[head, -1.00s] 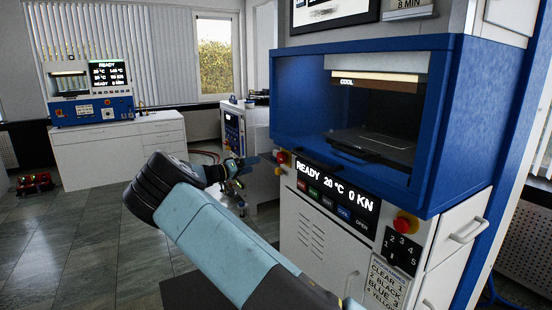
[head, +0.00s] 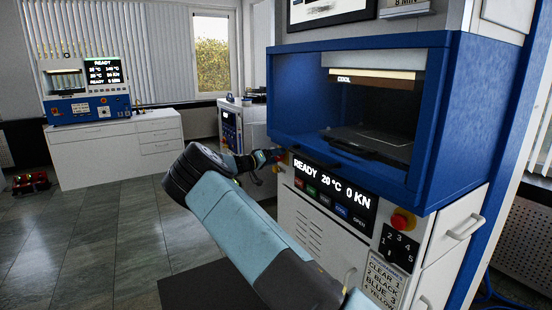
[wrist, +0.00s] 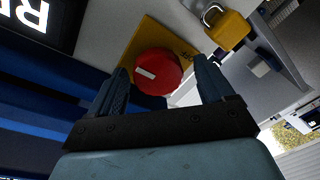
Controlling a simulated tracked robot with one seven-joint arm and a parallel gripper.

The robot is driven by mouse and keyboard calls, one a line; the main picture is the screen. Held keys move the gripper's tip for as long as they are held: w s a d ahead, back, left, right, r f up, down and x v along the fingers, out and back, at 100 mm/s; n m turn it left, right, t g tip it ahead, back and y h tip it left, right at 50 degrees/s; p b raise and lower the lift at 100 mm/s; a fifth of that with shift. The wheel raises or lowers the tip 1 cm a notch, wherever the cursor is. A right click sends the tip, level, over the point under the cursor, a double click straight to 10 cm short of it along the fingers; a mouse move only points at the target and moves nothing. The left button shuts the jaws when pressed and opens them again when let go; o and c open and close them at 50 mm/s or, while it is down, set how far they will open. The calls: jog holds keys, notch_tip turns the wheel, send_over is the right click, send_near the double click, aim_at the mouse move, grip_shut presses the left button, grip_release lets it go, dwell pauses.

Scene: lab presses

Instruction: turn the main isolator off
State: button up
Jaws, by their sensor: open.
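The main isolator is a red round knob (wrist: 157,72) with a white bar mark on a yellow plate (wrist: 148,38), seen in the wrist view. The white bar lies tilted, near horizontal in that picture. My gripper (wrist: 163,80) is open, with one finger on each side of the knob; I cannot tell whether they touch it. In the head view my gripper (head: 268,160) is at the left front edge of the blue press (head: 447,130), and the knob is mostly hidden there by the gripper.
A yellow padlock (wrist: 228,29) hangs close to the knob in the wrist view. A display (head: 335,188) reading READY 20 °C 0 KN and a red stop button (head: 402,221) are on the press front. Open floor (head: 90,235) lies to the left.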

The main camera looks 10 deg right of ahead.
jog(key=shift+d, duration=0.1)
jog(key=shift+c, duration=0.4)
jog(key=c, duration=1)
jog(key=shift+o, duration=0.2)
jog(key=shift+w+a+f+n+g+y, duration=0.1)
jog(key=shift+n+g, duration=0.2)
jog(key=shift+n, duration=2.55)
jog(key=shift+s+a+r+n+g+y, duration=0.1)
jog(key=shift+n+g, duration=0.2)
jog(key=shift+n, duration=2.5)
jog(key=shift+w+f+n+g+y, duration=0.1)
jog(key=shift+n+g, duration=0.2)
jog(key=shift+n, duration=2.55)
